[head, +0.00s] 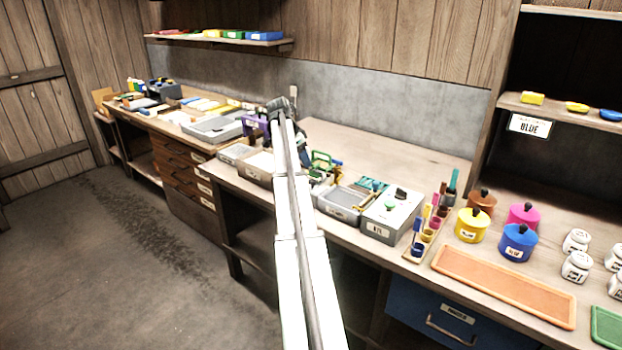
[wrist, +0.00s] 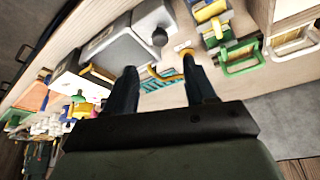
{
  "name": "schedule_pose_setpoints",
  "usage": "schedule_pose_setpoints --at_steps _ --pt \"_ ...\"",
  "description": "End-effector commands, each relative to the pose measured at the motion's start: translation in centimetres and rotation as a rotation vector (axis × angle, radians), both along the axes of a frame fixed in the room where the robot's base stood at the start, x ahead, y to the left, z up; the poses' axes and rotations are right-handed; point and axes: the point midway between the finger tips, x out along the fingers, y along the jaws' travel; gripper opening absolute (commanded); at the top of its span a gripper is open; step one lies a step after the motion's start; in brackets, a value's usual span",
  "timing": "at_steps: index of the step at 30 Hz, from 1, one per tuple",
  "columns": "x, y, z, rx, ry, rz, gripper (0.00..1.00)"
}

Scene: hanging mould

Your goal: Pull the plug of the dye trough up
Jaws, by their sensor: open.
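A grey open trough (head: 340,203) stands at the front of the bench, just right of my arm in the head view; I take it to be the dye trough. It also shows in the wrist view (wrist: 112,38). A dark round knob (wrist: 160,37) sits at its end there and may be the plug. My gripper (wrist: 159,70) is open, with nothing between its fingers. Its fingers appear short of the knob, not touching it. In the head view, my arm covers part of the bench near the trough, and the knob cannot be made out.
Right of the trough is a grey labelled box (head: 388,216) with a green knob. Beyond it are small dye cups, a yellow pot (head: 470,226), a blue pot (head: 517,243) and an orange tray (head: 503,285). Green and yellow frames (head: 322,163) stand near my gripper. The bench behind is clear.

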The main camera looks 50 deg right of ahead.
Motion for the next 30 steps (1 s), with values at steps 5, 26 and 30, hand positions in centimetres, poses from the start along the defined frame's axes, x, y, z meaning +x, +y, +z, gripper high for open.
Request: schedule_pose_setpoints --at_steps 5,26,30 --pt "-0.5 -1.1 -3.1 0.001 0.001 0.001 0.55" --pt "-1.5 -3.6 -9.6 0.0 0.0 0.002 0.55" --pt "-1.5 -3.7 -9.6 0.0 0.0 0.002 0.55"
